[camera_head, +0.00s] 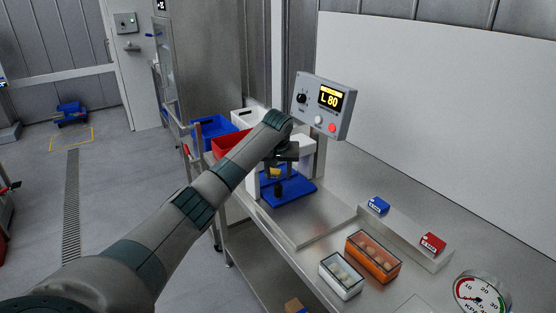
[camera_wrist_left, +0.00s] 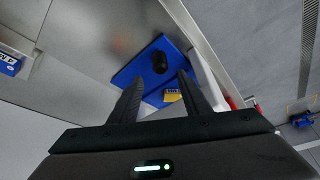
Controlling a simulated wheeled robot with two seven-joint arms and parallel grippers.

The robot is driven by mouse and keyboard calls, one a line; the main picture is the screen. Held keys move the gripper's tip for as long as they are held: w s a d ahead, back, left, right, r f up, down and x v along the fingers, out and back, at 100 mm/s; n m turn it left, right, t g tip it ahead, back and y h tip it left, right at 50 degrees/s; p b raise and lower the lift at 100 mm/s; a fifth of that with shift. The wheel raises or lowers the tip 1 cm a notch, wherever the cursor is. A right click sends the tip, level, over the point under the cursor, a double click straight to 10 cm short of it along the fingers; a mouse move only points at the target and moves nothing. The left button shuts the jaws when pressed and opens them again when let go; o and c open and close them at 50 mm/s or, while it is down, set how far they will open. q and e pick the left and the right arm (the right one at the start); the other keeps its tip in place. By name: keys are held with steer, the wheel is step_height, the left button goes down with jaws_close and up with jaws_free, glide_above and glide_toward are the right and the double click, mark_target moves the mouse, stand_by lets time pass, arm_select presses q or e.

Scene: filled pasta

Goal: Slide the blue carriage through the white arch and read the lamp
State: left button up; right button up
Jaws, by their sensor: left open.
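The blue carriage (camera_head: 292,190) is a flat plate with an upright black knob (camera_head: 278,187), on the steel bench. The plate also shows in the left wrist view (camera_wrist_left: 128,75), with its knob (camera_wrist_left: 160,62). A small yellow block (camera_wrist_left: 172,96) is at the plate's near side in that view. The white arch (camera_head: 307,143) stands at the carriage, partly hidden by my arm. My left gripper (camera_head: 281,166) is open and empty above the carriage. In the left wrist view the knob appears beyond the fingertips (camera_wrist_left: 161,76). My right gripper is not in view.
A grey control box (camera_head: 318,105) reads "L 80", with white and red round parts below. Blue (camera_head: 214,132) and red (camera_head: 231,142) bins stand behind. Orange (camera_head: 372,257) and white (camera_head: 340,275) boxes, small blue and red packs, and a gauge (camera_head: 481,294) lie at right.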

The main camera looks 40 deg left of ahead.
arm_select(q)
steer(key=b+v, duration=0.2)
steer(key=v, duration=0.7)
steer(key=shift+s+r, duration=0.15)
steer(key=shift+r, duration=0.1)
steer(key=shift+d, duration=0.1)
